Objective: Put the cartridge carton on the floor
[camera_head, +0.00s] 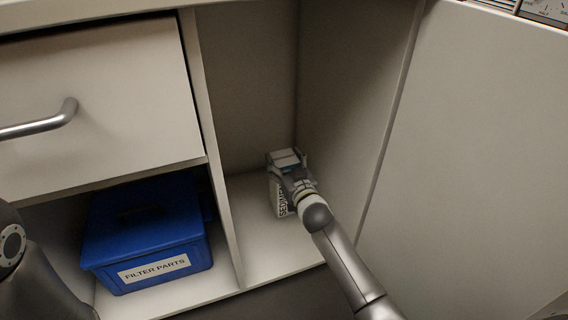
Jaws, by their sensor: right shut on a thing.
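The cartridge carton (276,196), a small pale box with dark lettering on its side, is inside the open right compartment of the cabinet. It is partly hidden behind my right gripper (286,166). My right gripper reaches into the compartment from the lower right and is shut on the carton. I cannot tell whether the carton touches the compartment floor (262,246). Part of my left arm shows at the lower left edge, but its gripper is not in view. The room floor shows only as a dark strip (285,299) below the cabinet's front edge.
A blue box labelled FILTER PARTS (150,240) stands in the lower left compartment. A closed drawer (110,95) with a metal handle (45,122) is above it. An upright divider (213,150) separates the compartments. A large pale panel (475,160) stands at the right.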

